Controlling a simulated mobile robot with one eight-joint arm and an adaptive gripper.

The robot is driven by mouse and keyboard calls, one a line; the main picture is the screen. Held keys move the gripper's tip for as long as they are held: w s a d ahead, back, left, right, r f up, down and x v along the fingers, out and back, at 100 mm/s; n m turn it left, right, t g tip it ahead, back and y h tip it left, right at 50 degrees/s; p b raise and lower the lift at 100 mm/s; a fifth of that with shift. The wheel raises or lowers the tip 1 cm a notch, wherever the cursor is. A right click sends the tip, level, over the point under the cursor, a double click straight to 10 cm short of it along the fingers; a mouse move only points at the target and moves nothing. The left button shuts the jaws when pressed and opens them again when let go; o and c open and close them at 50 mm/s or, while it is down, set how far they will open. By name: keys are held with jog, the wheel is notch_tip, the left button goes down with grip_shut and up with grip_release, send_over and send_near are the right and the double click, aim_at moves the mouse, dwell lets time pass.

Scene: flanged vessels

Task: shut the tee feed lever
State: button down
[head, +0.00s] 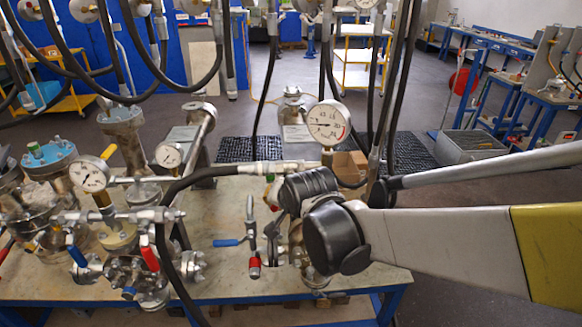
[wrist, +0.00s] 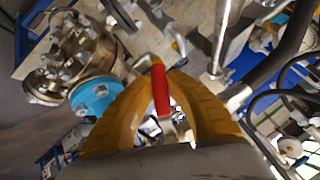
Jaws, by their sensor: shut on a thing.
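In the wrist view, the two orange fingers of my gripper (wrist: 168,78) stand on either side of a red lever handle (wrist: 161,90) and are shut on it. The handle lies lengthwise between them, and its far end meets metal fittings. I take this handle to be the tee feed lever, but no label shows. In the head view, my dark wrist joint hides most of the gripper and the held lever, at the right part of the bench.
On the bench (head: 225,283), a blue lever (head: 228,243) and another red lever (head: 254,268) stand left of my arm. Pressure gauges (head: 327,122) and black hoses crowd around. A blue flange (wrist: 95,97) is close left of the fingers in the wrist view.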

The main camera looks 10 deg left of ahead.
jog(key=shift+w+d+f+n+t+h+b, duration=0.15)
jog(key=shift+w+d+f+n+t+h, duration=0.1)
jog(key=shift+d+n+h, duration=0.5)
jog(key=shift+w+d+f+n+t+h+b, duration=0.15)
jog(key=shift+d+f+n+t+h, duration=0.15)
jog(key=shift+d+h, duration=0.75)
jog(key=shift+a+h, duration=0.15)
jog(key=shift+h, duration=0.15)
jog(key=c, duration=1.3)
grip_release()
jog(key=shift+c, duration=0.2)
jog(key=shift+r, duration=0.1)
jog(key=v, duration=1.2)
jog(key=shift+w, duration=0.1)
